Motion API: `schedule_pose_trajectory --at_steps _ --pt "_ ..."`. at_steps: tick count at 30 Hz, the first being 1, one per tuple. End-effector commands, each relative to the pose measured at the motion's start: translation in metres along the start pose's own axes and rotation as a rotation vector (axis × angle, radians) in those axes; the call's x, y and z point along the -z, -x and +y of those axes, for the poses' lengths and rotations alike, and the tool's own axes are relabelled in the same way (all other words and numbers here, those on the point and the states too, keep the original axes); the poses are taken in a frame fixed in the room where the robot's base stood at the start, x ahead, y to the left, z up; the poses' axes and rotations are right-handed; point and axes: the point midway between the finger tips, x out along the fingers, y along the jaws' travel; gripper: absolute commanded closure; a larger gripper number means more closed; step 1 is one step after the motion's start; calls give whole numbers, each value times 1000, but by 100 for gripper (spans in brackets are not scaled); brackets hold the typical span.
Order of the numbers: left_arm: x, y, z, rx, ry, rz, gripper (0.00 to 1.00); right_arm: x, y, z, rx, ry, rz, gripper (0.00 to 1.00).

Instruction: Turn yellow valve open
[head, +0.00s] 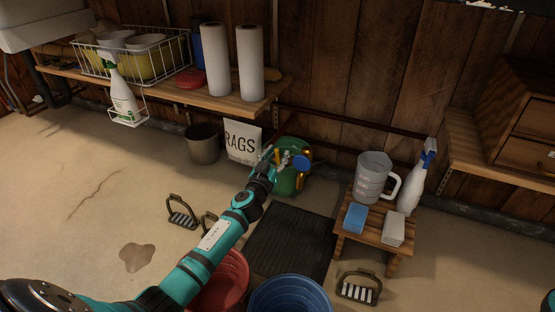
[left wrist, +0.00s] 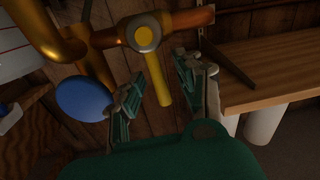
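The yellow valve handle (left wrist: 160,82) is a flat lever on a round yellow hub (left wrist: 145,38), mounted on a copper-coloured pipe (left wrist: 190,20) in the left wrist view. My left gripper (left wrist: 162,72) is open, with one finger on each side of the lever. I cannot tell whether either finger touches it. In the head view my left gripper (head: 272,160) reaches to the pipework by the wooden wall, and the lever shows only as a small yellow patch there. A round blue handle (left wrist: 83,99) sits beside it, also in the head view (head: 301,163). My right gripper is not in view.
A green rounded object (head: 290,182) is close to my left gripper. A rags bag (head: 242,142) and a grey bin (head: 202,145) stand left of it. A small wooden stool (head: 375,227) holding a jug (head: 372,178) stands right. Red (head: 222,285) and blue (head: 290,295) buckets are in front.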

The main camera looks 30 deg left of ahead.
Motion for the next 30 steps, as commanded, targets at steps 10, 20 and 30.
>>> schedule_pose_trajectory --at_steps 10,20,30 --pt "0 -3 0 0 0 0 67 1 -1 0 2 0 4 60" --pt "0 -3 0 0 0 0 100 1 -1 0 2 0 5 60" --pt "0 -3 0 -1 0 -1 100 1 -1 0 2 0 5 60"
